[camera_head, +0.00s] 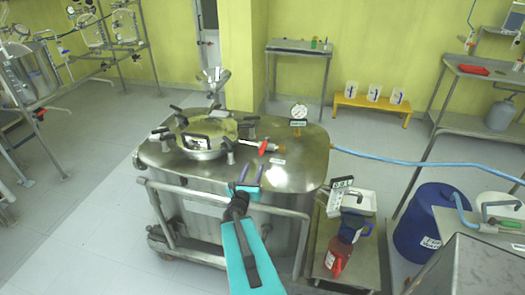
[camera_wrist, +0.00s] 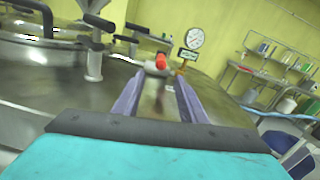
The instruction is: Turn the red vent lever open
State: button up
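The red vent lever (camera_head: 264,147) sits on top of the steel vessel (camera_head: 300,160), right of the round hatch. My gripper (camera_head: 253,167) is open above the vessel top, a little on the near side of the lever. In the wrist view, the lever's red end (camera_wrist: 160,61) shows between and beyond the two purple fingers of my gripper (camera_wrist: 160,78). Nothing is between the fingertips, and they look apart from the lever. Whether they are at the lever's height, I cannot tell.
The clamped round hatch (camera_head: 205,140) is left of the lever. A pressure gauge (camera_head: 299,112) stands behind it to the right. A blue hose (camera_head: 420,163) runs off right from the vessel. A cart with a scale (camera_head: 350,203) and red container (camera_head: 338,258) stands at the right.

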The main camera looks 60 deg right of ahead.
aim_at(262, 150)
jog(key=shift+d+f+b, duration=0.1)
jog(key=shift+d+b, duration=0.2)
jog(key=shift+b, duration=0.1)
jog(key=shift+d, duration=0.15)
jog(key=b+x, duration=0.2)
jog(key=b, duration=0.1)
jog(key=shift+f, duration=0.1)
jog(key=shift+w+d+b, duration=0.1)
jog(key=shift+d+b, duration=0.25)
jog(key=shift+b, duration=0.6)
jog(key=b+x, duration=0.2)
jog(key=b, duration=0.3)
jog(key=x, duration=0.4)
jog(key=shift+r, duration=0.2)
jog(key=shift+p+x, duration=0.6)
jog(key=shift+x, duration=1.6)
jog(key=shift+c, duration=0.3)
